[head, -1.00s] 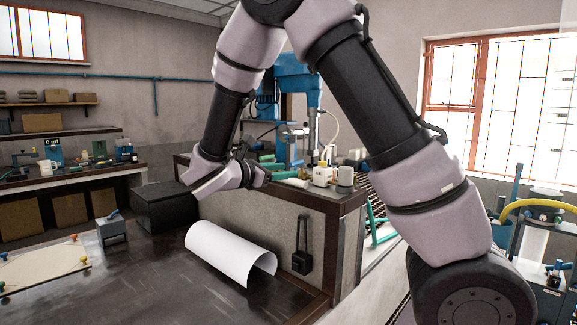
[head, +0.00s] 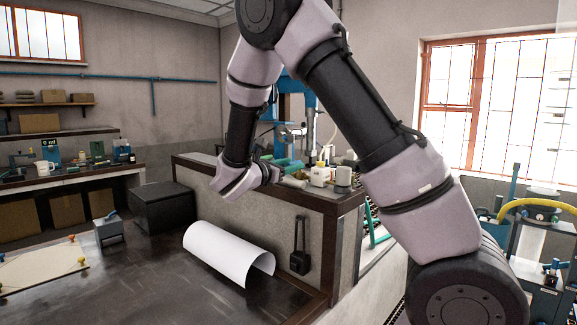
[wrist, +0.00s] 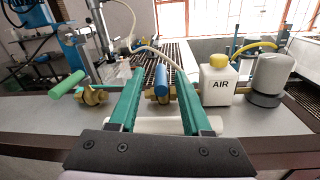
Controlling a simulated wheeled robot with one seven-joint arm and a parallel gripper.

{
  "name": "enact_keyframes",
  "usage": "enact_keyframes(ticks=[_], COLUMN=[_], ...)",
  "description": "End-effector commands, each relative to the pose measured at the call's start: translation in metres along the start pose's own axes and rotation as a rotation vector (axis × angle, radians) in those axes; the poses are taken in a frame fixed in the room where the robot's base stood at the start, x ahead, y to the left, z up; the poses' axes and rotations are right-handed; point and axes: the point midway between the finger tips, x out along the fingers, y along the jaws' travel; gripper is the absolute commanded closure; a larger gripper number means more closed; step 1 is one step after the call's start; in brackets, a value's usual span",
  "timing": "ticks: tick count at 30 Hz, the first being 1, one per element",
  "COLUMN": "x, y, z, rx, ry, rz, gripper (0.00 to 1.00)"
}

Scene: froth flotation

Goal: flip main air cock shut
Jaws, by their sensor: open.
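My gripper (wrist: 159,76) is open, with its two green fingers pointing forward over the bench top in the wrist view. A brass cock with a blue handle (wrist: 161,80) shows between the fingers; I cannot tell whether they touch it. A second brass cock with a green handle (wrist: 66,84) stands to the left, outside the fingers, its handle sticking out towards me. No label tells which one is the main air cock. In the head view my gripper (head: 277,170) is at the bench's near edge, and the cocks are largely hidden.
A blue machine and white hose stand behind.

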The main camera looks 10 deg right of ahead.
Motion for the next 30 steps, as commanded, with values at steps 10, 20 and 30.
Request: enact_keyframes(ticks=[10,20,30], x=[0.0013,0.0014,0.0014], y=[-0.0001,0.0029,0.0049], z=[0.0001,-0.0001,-0.0004], rx=[0.000,0.002,0.002], ry=[0.000,-0.010,-0.019], rz=[0.000,-0.036,-0.096], gripper=[0.82,1.00,1.00])
